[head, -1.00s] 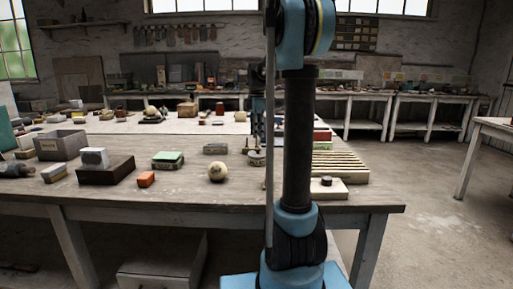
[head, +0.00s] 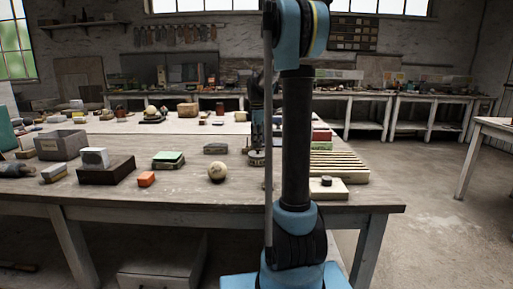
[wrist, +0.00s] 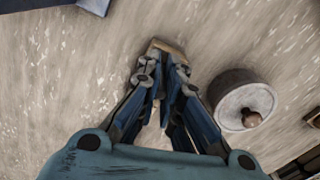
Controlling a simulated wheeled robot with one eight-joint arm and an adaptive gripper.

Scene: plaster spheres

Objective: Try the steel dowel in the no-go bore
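My gripper (wrist: 166,68) points down over the bench in the wrist view. Its fingers run close together towards the tips. A small tan piece (wrist: 167,46) shows at the fingertips; I cannot tell whether it is held or lies beyond them. In the head view my gripper (head: 256,140) hangs over the bench, partly hidden by my arm column. I cannot pick out the steel dowel for certain. A pale block (head: 328,194) with a dark round piece on top stands at the bench's front right; I cannot tell whether it has the no-go bore.
A round grey weight-like disc (wrist: 243,103) with a brown knob stands right of my fingers. Bare bench lies left of my fingers.

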